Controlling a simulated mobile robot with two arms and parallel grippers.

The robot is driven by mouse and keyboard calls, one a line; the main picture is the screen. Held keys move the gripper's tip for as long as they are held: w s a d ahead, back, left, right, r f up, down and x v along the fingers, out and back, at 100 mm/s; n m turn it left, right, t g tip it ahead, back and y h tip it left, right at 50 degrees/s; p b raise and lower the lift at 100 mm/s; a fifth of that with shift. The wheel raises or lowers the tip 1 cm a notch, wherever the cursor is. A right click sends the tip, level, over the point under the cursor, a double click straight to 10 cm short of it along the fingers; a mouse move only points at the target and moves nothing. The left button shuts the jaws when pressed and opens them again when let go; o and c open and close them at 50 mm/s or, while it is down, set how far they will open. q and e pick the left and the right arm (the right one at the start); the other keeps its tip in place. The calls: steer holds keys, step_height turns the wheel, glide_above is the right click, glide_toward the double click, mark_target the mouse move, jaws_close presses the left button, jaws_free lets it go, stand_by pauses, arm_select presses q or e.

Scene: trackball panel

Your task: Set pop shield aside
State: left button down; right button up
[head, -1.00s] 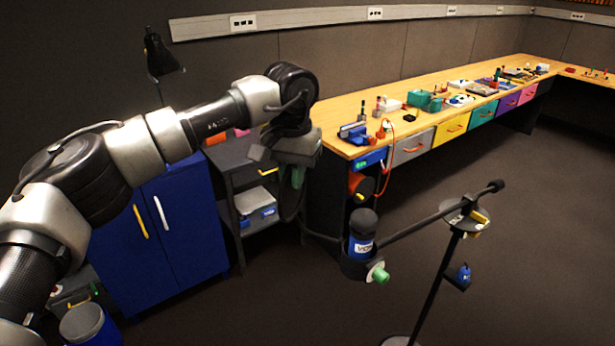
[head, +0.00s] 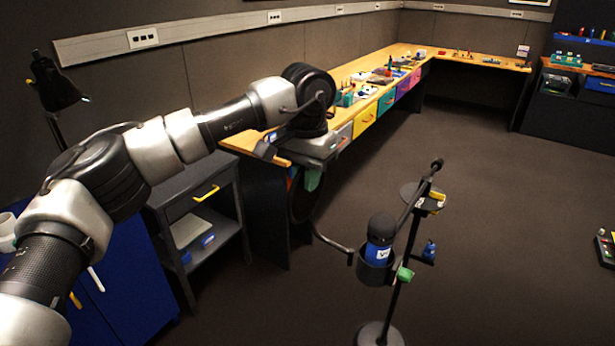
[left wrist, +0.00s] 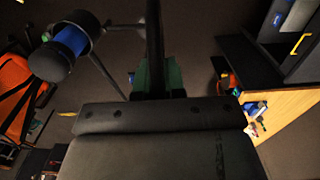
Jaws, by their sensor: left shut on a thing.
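My left gripper (head: 313,178), with green fingertips, is shut on the dark round pop shield (head: 292,204). The shield hangs below the gripper. In the left wrist view my green fingers (left wrist: 158,78) clamp the shield (left wrist: 153,40), seen nearly edge-on as a dark bar. A thin bent arm runs from the shield towards the microphone (head: 381,240), black with a blue band. I cannot tell whether that arm touches the microphone's holder. The microphone also shows in the left wrist view (left wrist: 66,48). My right gripper is out of view.
The microphone stand (head: 395,300) has a round base and a boom. A long wooden bench (head: 395,70) with coloured drawers runs along the back wall. A grey trolley (head: 203,215) and a blue cabinet (head: 125,280) stand left. The floor on the right is largely clear.

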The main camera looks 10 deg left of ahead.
arm_select(q)
steer(key=shift+r, duration=0.1)
steer(key=shift+w, duration=0.1)
steer(key=c, duration=1.2)
jaws_free()
steer(key=shift+d, duration=0.2)
step_height(320, 180, up, 11)
steer(key=shift+f+b, duration=0.15)
steer(key=shift+b, duration=0.75)
steer(key=shift+f, duration=0.1)
